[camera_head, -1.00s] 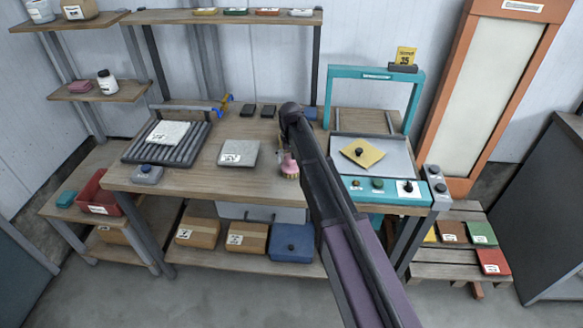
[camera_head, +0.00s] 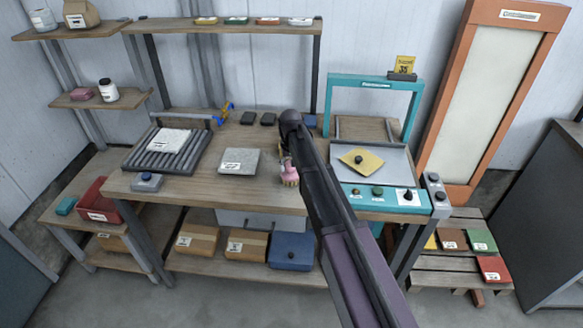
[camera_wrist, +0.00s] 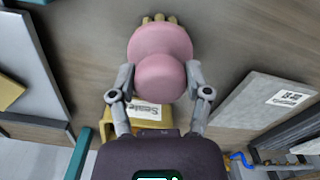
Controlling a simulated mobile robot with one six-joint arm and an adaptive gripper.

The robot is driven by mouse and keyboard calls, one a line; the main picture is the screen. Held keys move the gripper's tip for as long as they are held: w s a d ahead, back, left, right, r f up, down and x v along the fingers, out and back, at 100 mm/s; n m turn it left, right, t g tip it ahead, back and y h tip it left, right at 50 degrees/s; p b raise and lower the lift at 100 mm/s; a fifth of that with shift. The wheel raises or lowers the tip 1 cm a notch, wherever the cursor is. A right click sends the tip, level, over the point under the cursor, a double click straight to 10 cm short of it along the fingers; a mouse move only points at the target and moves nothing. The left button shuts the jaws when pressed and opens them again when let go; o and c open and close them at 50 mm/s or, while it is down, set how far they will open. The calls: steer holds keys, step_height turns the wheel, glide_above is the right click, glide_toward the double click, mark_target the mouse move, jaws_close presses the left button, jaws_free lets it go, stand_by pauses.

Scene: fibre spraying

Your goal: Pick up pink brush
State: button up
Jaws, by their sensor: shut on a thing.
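The pink brush (camera_head: 290,173) shows beside my dark arm over the front middle of the wooden workbench (camera_head: 230,192). In the wrist view the pink brush (camera_wrist: 160,50) has a rounded handle, with tan bristles at its far end. My gripper (camera_wrist: 160,78) is shut on the brush, one finger on each side of the handle. Whether the bristles touch the bench cannot be told. In the head view my arm hides most of the gripper.
A grey labelled plate (camera_head: 239,161) lies left of the brush. A teal-framed press (camera_head: 372,202) with a yellow pad (camera_head: 360,160) stands to the right. A roller rack (camera_head: 168,150) is at the bench's left. Boxes (camera_head: 198,239) sit on the shelf below.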

steer(key=shift+r+p, duration=1.65)
steer(key=shift+r, duration=0.15)
steer(key=s+r+p, duration=0.1)
steer(key=s, duration=1.5)
steer(key=shift+d, duration=0.35)
steer(key=o, duration=0.5)
steer(key=c, duration=0.3)
